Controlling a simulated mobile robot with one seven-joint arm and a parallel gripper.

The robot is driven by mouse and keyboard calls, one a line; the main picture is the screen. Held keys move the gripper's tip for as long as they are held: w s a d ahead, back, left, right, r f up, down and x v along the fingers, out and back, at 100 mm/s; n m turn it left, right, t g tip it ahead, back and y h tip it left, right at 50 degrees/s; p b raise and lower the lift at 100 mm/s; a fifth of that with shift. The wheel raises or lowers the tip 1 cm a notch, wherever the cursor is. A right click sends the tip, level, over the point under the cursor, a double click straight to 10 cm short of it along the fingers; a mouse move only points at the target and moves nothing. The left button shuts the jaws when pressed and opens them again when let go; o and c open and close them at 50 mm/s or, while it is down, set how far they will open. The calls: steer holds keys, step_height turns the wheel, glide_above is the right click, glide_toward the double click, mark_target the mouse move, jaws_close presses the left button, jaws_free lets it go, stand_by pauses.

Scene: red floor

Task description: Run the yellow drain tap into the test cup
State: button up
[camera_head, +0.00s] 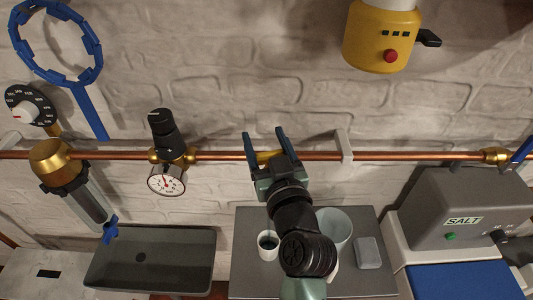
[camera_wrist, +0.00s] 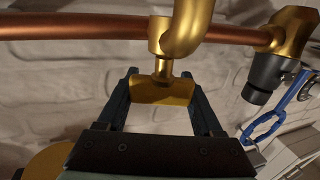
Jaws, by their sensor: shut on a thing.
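My gripper (camera_head: 267,142) is at the copper pipe on the brick wall, with one blue-grey finger on each side of the yellow tap handle (camera_head: 268,156). In the wrist view, the handle (camera_wrist: 163,93) sits between the two fingers of my gripper (camera_wrist: 160,84), which is shut on it. A short stem joins it to the brass tap body (camera_wrist: 183,36). A small white cup (camera_head: 268,250) with a dark inside stands on the grey plate below, left of my arm. A pale, larger vessel (camera_head: 336,226) stands right of my arm, partly hidden by it. I cannot tell whether water runs.
The copper pipe (camera_head: 400,155) crosses the wall. A pressure gauge (camera_head: 166,180), brass filter (camera_head: 58,162) and grey basin (camera_head: 150,258) are left. A blue ring wrench (camera_head: 92,112) hangs upper left. The grey SALT box (camera_head: 465,195) is right; a yellow device (camera_head: 378,36) hangs above.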

steer(key=shift+r, duration=0.2)
steer(key=o, duration=1.4)
steer(key=shift+c, duration=0.2)
steer(key=shift+f, duration=0.15)
steer(key=shift+s, duration=0.25)
steer(key=b+v, duration=0.2)
steer(key=v, duration=1)
steer(key=shift+s+d+b, duration=0.2)
steer(key=shift+d+b, duration=0.05)
steer(key=shift+b, duration=0.15)
